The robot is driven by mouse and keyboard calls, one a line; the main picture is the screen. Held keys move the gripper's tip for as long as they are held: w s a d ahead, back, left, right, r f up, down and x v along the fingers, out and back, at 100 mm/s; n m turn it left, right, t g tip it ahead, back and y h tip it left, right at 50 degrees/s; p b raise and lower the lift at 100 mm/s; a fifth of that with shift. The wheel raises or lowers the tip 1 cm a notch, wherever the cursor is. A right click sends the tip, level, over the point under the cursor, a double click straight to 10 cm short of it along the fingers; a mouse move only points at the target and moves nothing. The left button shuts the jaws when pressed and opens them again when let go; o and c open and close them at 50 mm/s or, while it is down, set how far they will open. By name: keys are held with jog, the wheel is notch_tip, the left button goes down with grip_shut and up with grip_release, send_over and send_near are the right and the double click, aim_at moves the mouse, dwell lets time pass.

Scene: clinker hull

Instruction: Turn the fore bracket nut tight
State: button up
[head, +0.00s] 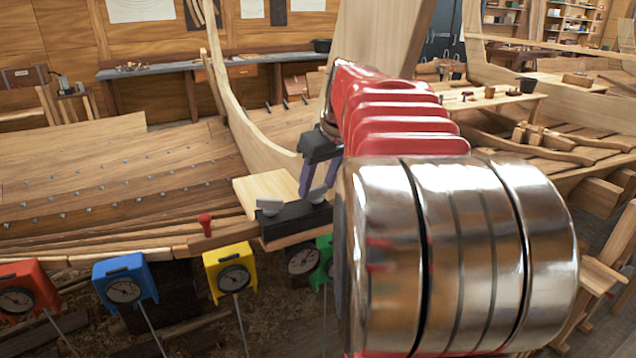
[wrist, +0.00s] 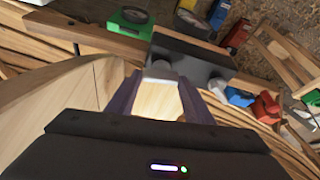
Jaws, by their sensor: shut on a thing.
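A black bracket (head: 292,221) sits on a pale wood block at the edge of the hull; it also shows in the wrist view (wrist: 188,52). Two grey winged nuts stand on it, a right one (head: 317,195) and a left one (head: 270,206) in the head view. My gripper (head: 316,192) reaches down with its purple fingers on either side of the right nut. In the wrist view my gripper (wrist: 160,82) is shut on this nut (wrist: 160,71), and the other nut (wrist: 217,87) stands apart and free. The fingertip contact is partly hidden. I cannot tell which nut is fore.
Dial gauges in red (head: 22,290), blue (head: 124,282), yellow (head: 231,270) and green (head: 325,262) hang along the plank edge. A red knob (head: 205,224) stands left of the bracket. A curved rib (head: 235,110) rises behind. My arm hides the right middle.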

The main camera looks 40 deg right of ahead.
jog(key=m, duration=0.2)
jog(key=m+h, duration=0.1)
jog(key=m, duration=0.1)
jog(key=shift+w+a+g, duration=0.1)
jog(key=shift+a+g, duration=0.1)
jog(key=shift+g, duration=0.1)
jog(key=shift+a+m+g+h, duration=0.1)
jog(key=shift+m+g+h, duration=0.5)
jog(key=shift+m, duration=1.4)
jog(key=o, duration=1)
jog(key=shift+o, duration=0.2)
jog(key=v, duration=1.3)
jog(key=shift+s+a+r, duration=0.2)
jog(key=shift+s+a, duration=0.05)
jog(key=shift+a, duration=0.15)
